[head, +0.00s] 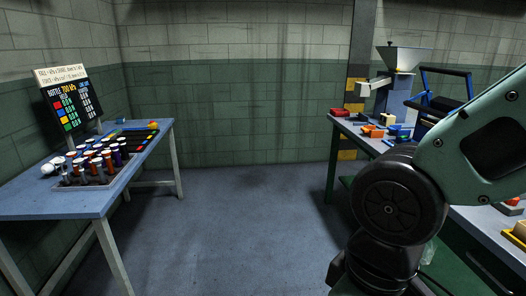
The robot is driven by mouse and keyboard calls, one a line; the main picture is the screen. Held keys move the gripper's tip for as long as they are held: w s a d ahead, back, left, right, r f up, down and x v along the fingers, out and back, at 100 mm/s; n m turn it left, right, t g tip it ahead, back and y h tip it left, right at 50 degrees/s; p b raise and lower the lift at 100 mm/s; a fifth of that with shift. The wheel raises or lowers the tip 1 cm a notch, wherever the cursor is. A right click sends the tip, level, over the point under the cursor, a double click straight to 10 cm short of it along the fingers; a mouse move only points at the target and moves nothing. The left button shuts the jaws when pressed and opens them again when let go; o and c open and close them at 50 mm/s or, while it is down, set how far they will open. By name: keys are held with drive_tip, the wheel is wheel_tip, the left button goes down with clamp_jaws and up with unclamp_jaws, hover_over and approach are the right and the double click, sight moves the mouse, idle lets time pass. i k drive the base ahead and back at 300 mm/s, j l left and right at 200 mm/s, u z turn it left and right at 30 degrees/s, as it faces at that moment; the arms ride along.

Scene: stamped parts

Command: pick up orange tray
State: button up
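I cannot make out a thing that is clearly an orange tray. Small orange blocks (387,119) lie among blue parts on the right workbench (350,131), too small to tell their exact shape. My green and black arm fills the right side of the head view and covers part of that bench. My gripper is not in view.
A blue-topped table (75,203) on the left holds a rack of bottles with coloured bodies and a price-like board (75,106). A machine with a hopper (404,58) and a blue frame (443,88) stand on the right bench. The floor (240,225) between is clear.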

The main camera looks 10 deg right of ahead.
sight(369, 130)
drive_tip(key=i, duration=1.85)
drive_tip(key=i+z, duration=0.3)
drive_tip(key=i, duration=0.15)
drive_tip(key=i+j+z, duration=0.1)
drive_tip(key=i+z, duration=0.2)
drive_tip(key=i, duration=0.15)
drive_tip(key=i+l+z, duration=0.1)
drive_tip(key=i+z, duration=0.15)
drive_tip(key=z, duration=0.15)
drive_tip(key=i+z, duration=0.2)
drive_tip(key=z, duration=0.2)
drive_tip(key=i+z, duration=0.25)
drive_tip(key=z, duration=0.2)
drive_tip(key=i+z, duration=0.15)
drive_tip(key=i, duration=0.15)
